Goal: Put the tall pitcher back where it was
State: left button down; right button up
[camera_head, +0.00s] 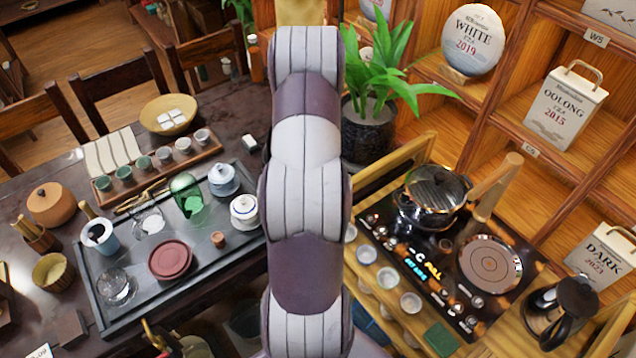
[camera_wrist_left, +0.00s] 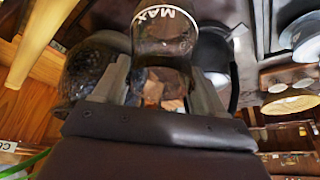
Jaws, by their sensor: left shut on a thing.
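My right gripper is not in view.
At right are a black pot (camera_head: 435,195) on a stove (camera_head: 400,250), a black kettle (camera_head: 565,310), small cups and shelves.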

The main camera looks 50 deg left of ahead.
pick_arm(q)
notch_tip(320, 180, down, 6)
jog(key=shift+r+b, duration=0.25)
jog(key=shift+b, duration=0.95)
jog(key=shift+a+f, duration=0.1)
jog(key=shift+f, duration=0.05)
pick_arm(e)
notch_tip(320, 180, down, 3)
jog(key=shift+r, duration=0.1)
